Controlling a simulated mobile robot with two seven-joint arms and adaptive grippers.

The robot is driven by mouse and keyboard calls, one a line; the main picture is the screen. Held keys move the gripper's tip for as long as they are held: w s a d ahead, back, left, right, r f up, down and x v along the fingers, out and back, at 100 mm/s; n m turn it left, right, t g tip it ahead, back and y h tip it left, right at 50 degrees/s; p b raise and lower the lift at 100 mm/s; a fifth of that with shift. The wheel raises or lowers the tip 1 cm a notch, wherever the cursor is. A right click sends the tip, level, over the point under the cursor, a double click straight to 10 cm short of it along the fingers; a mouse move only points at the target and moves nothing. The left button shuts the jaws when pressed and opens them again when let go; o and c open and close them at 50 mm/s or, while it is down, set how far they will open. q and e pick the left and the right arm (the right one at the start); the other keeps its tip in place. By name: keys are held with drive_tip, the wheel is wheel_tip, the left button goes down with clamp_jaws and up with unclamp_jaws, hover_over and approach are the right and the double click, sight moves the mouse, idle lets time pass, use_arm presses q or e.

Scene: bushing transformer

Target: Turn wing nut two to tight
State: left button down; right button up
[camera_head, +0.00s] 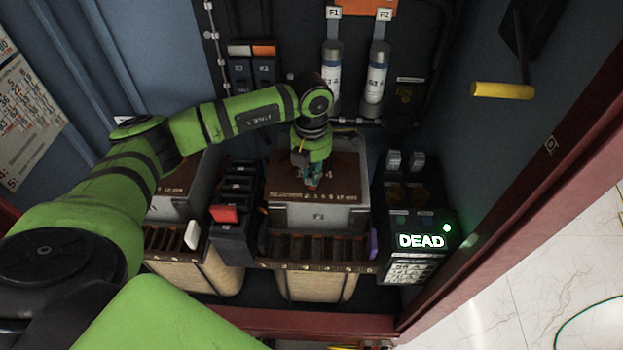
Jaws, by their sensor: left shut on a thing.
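My left arm reaches in from the left, and its gripper (311,181) points down at the brown top plate (340,185) of the middle transformer unit (320,214). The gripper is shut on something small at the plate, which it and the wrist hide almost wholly. I cannot make out the wing nut's shape or its angle. White lettering and a figure that looks like 4 show on the plate. My right gripper is not in view.
A second unit (175,205) stands to the left, with a dark switch block with a red tab (224,214) between. At right is a box with a lit DEAD sign (421,241). Two fuse cylinders (375,82) stand behind. A yellow handle (502,90) juts from the right wall.

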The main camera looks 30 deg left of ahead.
use_arm(q)
drive_tip(key=m+b, duration=0.4)
drive_tip(key=shift+f+m, duration=0.3)
drive_tip(key=shift+f, duration=0.05)
drive_tip(key=shift+r+m+b, duration=0.1)
drive_tip(key=shift+m+b, duration=1.15)
drive_tip(key=shift+m, duration=0.25)
drive_tip(key=c, duration=1.2)
unclamp_jaws()
drive_tip(key=shift+c, duration=0.2)
drive_tip(key=shift+w+r, duration=0.1)
drive_tip(key=shift+r, duration=0.15)
drive_tip(key=shift+w+r, duration=0.1)
drive_tip(key=shift+r, duration=0.2)
wheel_tip(320, 180, up, 11)
